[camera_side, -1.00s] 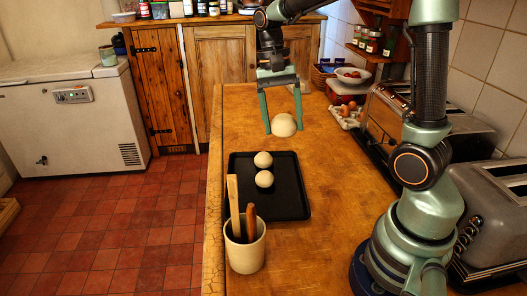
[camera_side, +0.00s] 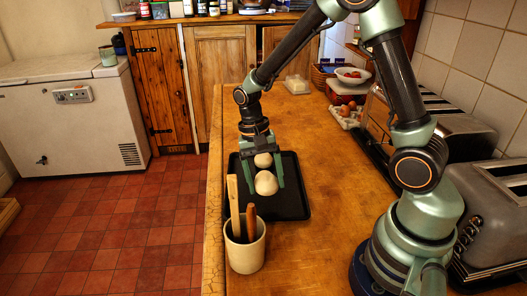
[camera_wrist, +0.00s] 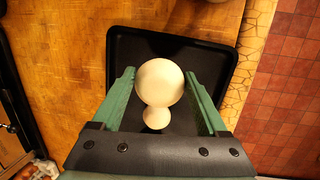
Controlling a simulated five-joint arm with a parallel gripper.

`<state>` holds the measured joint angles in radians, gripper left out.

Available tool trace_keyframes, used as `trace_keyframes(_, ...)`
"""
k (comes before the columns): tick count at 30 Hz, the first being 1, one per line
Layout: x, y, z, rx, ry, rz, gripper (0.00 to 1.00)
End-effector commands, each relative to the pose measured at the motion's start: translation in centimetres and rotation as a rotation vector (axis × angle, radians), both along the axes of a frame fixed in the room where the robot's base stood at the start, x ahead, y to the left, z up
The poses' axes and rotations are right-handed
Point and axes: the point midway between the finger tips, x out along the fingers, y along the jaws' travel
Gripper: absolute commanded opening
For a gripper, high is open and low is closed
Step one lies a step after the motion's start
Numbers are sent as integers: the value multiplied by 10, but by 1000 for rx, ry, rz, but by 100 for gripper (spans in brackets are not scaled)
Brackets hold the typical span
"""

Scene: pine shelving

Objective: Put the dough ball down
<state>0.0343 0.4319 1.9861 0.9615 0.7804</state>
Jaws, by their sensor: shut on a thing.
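My gripper (camera_side: 265,184) points down over the black tray (camera_side: 297,205), its green fingers shut on a pale dough ball (camera_side: 266,183). In the wrist view the held dough ball (camera_wrist: 159,82) sits between the fingertips (camera_wrist: 160,76) and looks large. A smaller-looking dough ball (camera_side: 263,160) rests on the tray just behind it; it also shows in the wrist view (camera_wrist: 157,118), partly overlapped by the held one. A second tray ball is not visible, perhaps hidden by the held ball. I cannot tell whether the held ball touches anything below.
A cream crock (camera_side: 245,254) with upright wooden utensils stands at the tray's near left. Toasters (camera_side: 490,205) line the right wall. A pale dish (camera_side: 297,85) stands at the back. The counter between dish and tray is clear.

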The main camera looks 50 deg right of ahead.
Motion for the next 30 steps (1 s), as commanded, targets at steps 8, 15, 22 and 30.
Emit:
trace_keyframes(8,-1,0,-25,0,3,0,54)
trace_keyframes(15,0,0,-52,0,1,0,54)
trace_keyframes(22,0,0,-54,0,-1,0,54)
trace_keyframes(30,0,0,-56,0,0,0,100)
